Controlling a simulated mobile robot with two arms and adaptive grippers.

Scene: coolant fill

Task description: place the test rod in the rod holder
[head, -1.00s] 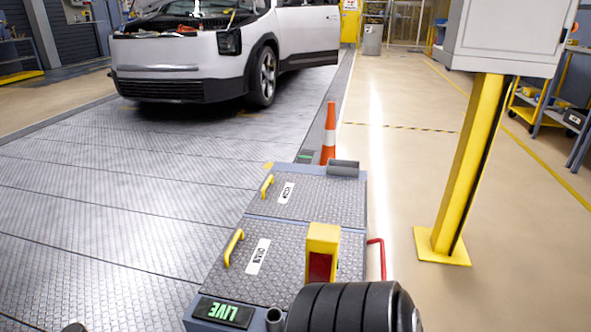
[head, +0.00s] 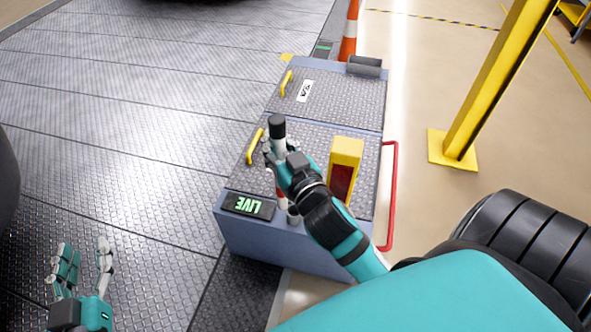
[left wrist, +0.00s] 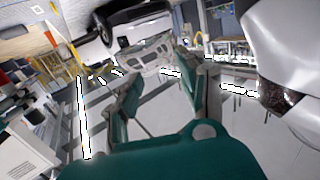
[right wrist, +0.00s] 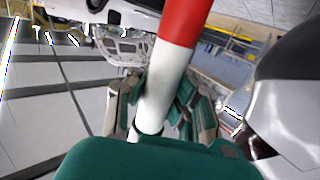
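The test rod (head: 278,132) is white with a black top end and a red band lower down. My right gripper (head: 278,165) is shut on it and holds it near upright over the front of the grey cabinet. The right wrist view shows the rod (right wrist: 183,25) between the fingers (right wrist: 155,98). The rod holder looks to be the short grey tube (head: 294,216) on the cabinet's front edge. The rod's lower end is just left of it, apparently outside it; its height above the top is unclear. My left gripper (head: 82,268) is open and empty, low at the left.
The cabinet top (head: 330,97) has yellow handles, a LIVE display (head: 248,206) left of the tube, and a yellow-and-red block (head: 344,170) behind it. A red rail (head: 391,195) runs along the right side. A cone (head: 349,35) and yellow post (head: 495,85) stand beyond.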

